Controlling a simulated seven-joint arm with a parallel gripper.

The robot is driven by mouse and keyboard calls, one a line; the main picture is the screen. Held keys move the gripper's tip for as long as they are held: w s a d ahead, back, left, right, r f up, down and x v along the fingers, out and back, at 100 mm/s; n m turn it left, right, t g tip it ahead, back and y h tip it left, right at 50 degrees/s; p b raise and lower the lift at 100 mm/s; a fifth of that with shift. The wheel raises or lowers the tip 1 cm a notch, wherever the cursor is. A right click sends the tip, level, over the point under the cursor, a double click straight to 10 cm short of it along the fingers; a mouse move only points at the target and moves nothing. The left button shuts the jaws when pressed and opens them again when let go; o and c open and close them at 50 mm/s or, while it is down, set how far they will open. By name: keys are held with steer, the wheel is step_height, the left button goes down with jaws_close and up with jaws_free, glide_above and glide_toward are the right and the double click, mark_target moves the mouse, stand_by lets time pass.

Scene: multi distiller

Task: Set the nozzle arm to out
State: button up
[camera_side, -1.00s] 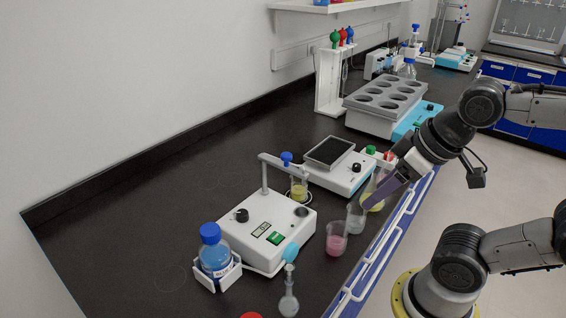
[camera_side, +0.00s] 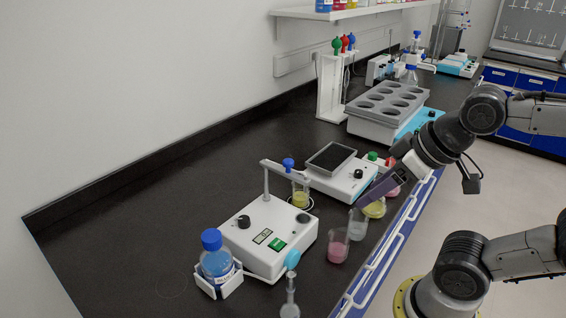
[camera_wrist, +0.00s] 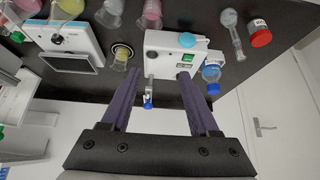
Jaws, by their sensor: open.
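The nozzle arm (camera_side: 272,165) is a thin pale bar on an upright post on the white device (camera_side: 268,238), with a blue knob (camera_side: 288,163) near its free end. In the side view that end appears in front of or above a yellow-liquid beaker (camera_side: 301,195). In the wrist view the nozzle arm (camera_wrist: 150,88) points down the picture, blue knob lowest, with the beaker (camera_wrist: 122,55) to its left. My gripper (camera_wrist: 158,73) is open and empty; its purple fingers flank the arm in the picture, apart from it. In the side view my gripper (camera_side: 361,202) is to the right.
Beakers of pink (camera_side: 338,246) and clear liquid (camera_side: 357,224) stand near the bench edge. A blue-capped bottle (camera_side: 214,258) is left of the device, a stoppered flask (camera_side: 290,300) in front. A balance (camera_side: 337,168) stands behind. The bench (camera_side: 170,205) at left is clear.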

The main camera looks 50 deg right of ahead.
mark_target(284, 171)
steer(key=w+r+m+t+h, duration=0.1)
steer(key=w+r+m+t, duration=0.15)
steer(key=w+t, duration=0.35)
steer(key=w+r+m+t, duration=0.2)
steer(key=w+r+t, duration=0.2)
steer(key=w, duration=0.4)
steer(key=s+a+f+n+h, duration=0.1)
steer(key=s+f+h, duration=0.3)
steer(key=f, duration=0.6)
steer(key=shift+t, duration=0.4)
steer(key=shift+x, duration=7.15)
steer(key=shift+a, duration=0.15)
steer(key=shift+c, duration=0.3)
jaws_close()
